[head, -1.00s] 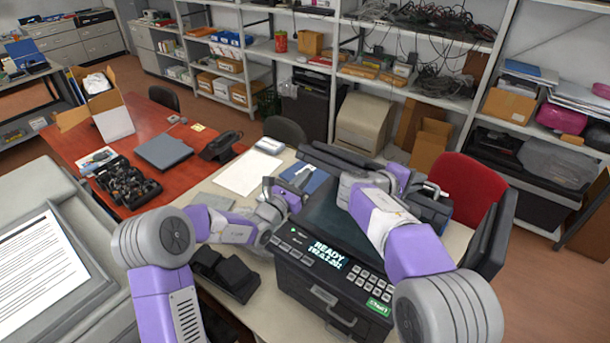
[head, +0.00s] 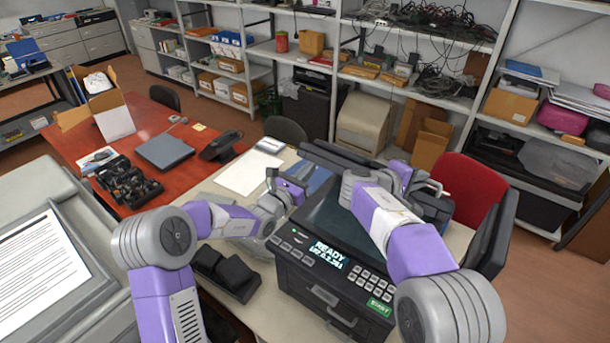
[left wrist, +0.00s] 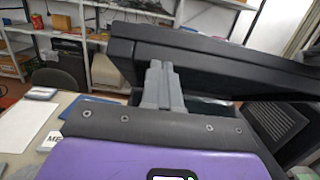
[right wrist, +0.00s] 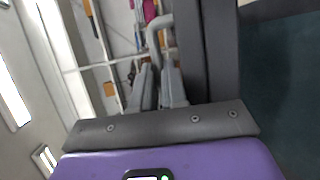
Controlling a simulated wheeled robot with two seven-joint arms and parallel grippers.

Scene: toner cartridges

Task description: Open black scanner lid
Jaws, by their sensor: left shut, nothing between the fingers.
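The black scanner (head: 318,292) stands on the light table with its display and keypad facing me. Its black lid (head: 327,155) is raised and seen nearly edge-on behind the dark glass (head: 328,213). In the left wrist view the lid (left wrist: 215,65) is a tilted slab above my left fingers. My left gripper (left wrist: 158,75) is shut and empty, at the lid's underside; contact is unclear. My right gripper (right wrist: 159,80) is beside the lid's dark edge (right wrist: 207,55). A grey curved bar (right wrist: 153,35) runs toward its fingers; whether they grip it is unclear.
A black desk device (head: 225,272) sits left of the scanner. White paper (head: 247,172) and a blue item lie behind it. A red chair (head: 468,185) stands at right, and a large grey machine (head: 35,185) at left. Shelves line the back.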

